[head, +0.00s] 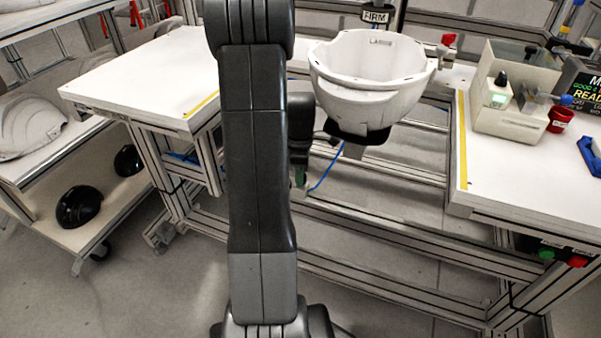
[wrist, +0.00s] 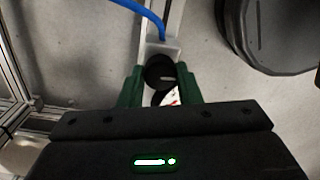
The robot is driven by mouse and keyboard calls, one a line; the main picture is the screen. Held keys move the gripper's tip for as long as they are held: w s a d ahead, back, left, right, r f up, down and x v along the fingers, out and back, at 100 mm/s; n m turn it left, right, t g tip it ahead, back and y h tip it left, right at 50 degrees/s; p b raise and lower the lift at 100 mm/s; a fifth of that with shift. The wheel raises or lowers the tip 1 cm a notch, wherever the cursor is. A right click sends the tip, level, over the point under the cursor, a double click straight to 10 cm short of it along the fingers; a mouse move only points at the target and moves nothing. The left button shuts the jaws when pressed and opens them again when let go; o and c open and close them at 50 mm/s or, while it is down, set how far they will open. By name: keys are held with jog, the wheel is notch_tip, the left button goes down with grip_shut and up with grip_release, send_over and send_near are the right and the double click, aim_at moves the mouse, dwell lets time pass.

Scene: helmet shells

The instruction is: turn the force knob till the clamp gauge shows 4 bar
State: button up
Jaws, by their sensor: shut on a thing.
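In the wrist view my gripper (wrist: 160,84) has its two green fingers on either side of a round black force knob (wrist: 158,72) and is shut on it. The knob sits below a pale grey block with a blue hose. Just below the knob, a small part of a white dial with a red mark, seemingly the clamp gauge (wrist: 171,97), shows between the fingers. Its reading cannot be made out. In the head view my gripper (head: 300,178) is mostly behind my arm, and the knob and gauge are hidden there.
A white helmet shell (head: 370,75) sits on a dark holder just right of my arm. White benches stand left (head: 150,78) and right (head: 500,175). The blue hose (head: 328,170) hangs beneath the shell. A FIRM sign (head: 375,16) stands behind it.

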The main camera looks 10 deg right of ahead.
jog(key=o, duration=1)
jog(key=shift+c, duration=0.2)
notch_tip(320, 180, up, 8)
jog(key=p, duration=0.2)
jog(key=shift+w+f+p, duration=0.1)
jog(key=shift+f+p, duration=0.1)
jog(key=shift+p, duration=0.1)
notch_tip(320, 180, down, 8)
jog(key=b, duration=0.2)
jog(key=shift+r+b, duration=0.25)
jog(key=shift+b, duration=0.15)
jog(key=shift+f, duration=0.2)
jog(key=shift+r+m+b, duration=0.15)
jog(key=shift+m+b, duration=0.25)
jog(key=shift+m, duration=0.3)
